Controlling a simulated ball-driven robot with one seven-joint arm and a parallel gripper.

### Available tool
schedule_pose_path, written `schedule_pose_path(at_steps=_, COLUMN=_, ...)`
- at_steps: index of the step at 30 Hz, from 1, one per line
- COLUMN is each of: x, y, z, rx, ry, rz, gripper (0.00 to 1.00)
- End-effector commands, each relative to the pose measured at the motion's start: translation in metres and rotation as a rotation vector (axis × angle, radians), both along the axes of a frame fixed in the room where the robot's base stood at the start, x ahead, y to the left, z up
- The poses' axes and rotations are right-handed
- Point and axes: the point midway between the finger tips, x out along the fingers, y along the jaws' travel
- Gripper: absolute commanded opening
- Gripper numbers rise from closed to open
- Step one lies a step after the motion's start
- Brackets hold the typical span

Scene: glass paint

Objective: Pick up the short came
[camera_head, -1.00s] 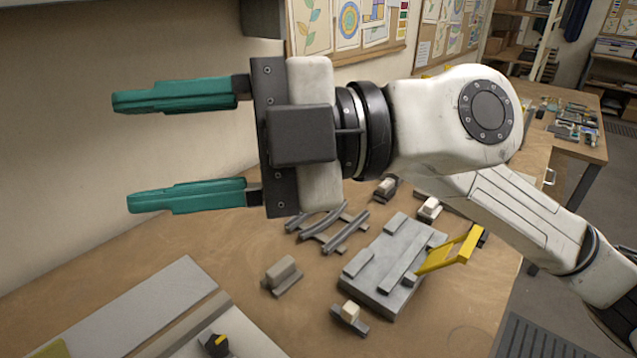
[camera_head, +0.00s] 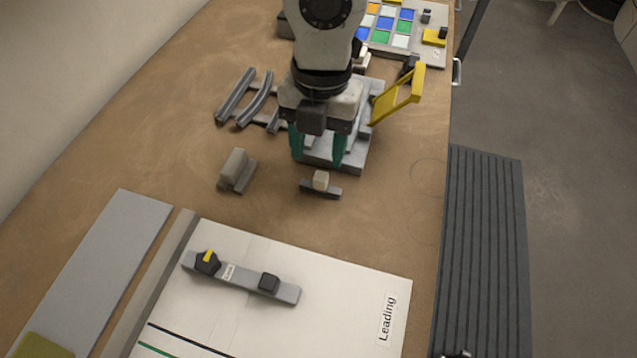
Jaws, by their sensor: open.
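My gripper (camera_head: 318,148) points down with its teal fingers apart, over the grey block fixture (camera_head: 352,163) with a yellow lever (camera_head: 400,97). The fingers look empty. I cannot tell for sure which strip is the short came. The top of the fixture is largely hidden by my arm and gripper.
A white board marked "Leading" (camera_head: 375,280) holds a grey bar with dark knobs (camera_head: 240,277). Coloured glass tiles (camera_head: 380,33) lie behind. Bare wood is free at the left.

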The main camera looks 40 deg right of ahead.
Motion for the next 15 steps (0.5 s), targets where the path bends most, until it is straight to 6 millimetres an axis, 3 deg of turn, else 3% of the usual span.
schedule_pose_path(at_steps=5, x=-0.003, y=0.001, z=-0.010, rx=0.002, ry=0.000, rz=0.001, gripper=0.53)
schedule_pose_path(at_steps=15, x=-0.012, y=0.004, z=-0.052, rx=0.004, ry=-0.002, rz=0.003, gripper=0.53)
